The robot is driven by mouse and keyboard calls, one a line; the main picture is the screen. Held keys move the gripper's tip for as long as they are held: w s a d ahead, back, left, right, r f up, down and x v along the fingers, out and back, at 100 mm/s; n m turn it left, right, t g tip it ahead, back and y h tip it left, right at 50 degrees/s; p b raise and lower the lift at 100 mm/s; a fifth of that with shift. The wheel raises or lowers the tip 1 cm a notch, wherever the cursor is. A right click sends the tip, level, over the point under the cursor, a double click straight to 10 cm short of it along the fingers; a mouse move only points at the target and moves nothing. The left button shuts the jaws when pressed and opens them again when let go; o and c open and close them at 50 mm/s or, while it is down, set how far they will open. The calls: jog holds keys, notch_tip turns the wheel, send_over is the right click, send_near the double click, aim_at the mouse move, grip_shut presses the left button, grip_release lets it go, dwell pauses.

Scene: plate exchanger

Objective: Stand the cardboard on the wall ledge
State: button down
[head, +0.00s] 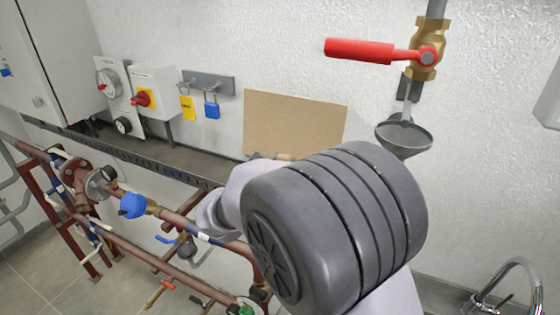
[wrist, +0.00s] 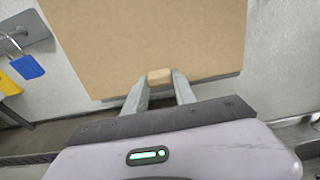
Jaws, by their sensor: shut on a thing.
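The cardboard (head: 295,122) is a flat tan sheet, upright and close to the white wall in the head view. It fills the upper middle of the wrist view (wrist: 150,40). My gripper (wrist: 159,78) is shut on a small tan block at the sheet's lower middle, which looks like part of the cardboard. In the head view my arm hides most of the gripper and the sheet's lower right edge. The grey wall ledge (head: 170,160) runs along the wall to the left and below the sheet. I cannot tell whether the sheet touches it.
Brown pipes (head: 180,220) run in front of the ledge.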

jog(key=p+x, duration=0.1)
jog(key=x, duration=0.7)
jog(key=shift+w+d+r, duration=0.1)
jog(key=shift+w+d, duration=0.1)
jog(key=shift+d, duration=0.05)
notch_tip(320, 180, down, 3)
jog(key=b, duration=0.2)
jog(key=shift+b, duration=0.4)
jog(key=shift+f+b, duration=0.25)
jog(key=shift+b, duration=0.2)
jog(key=c, duration=0.9)
grip_release()
jog(key=shift+c, duration=0.2)
jog(key=shift+s, duration=0.15)
jog(key=v, duration=1.7)
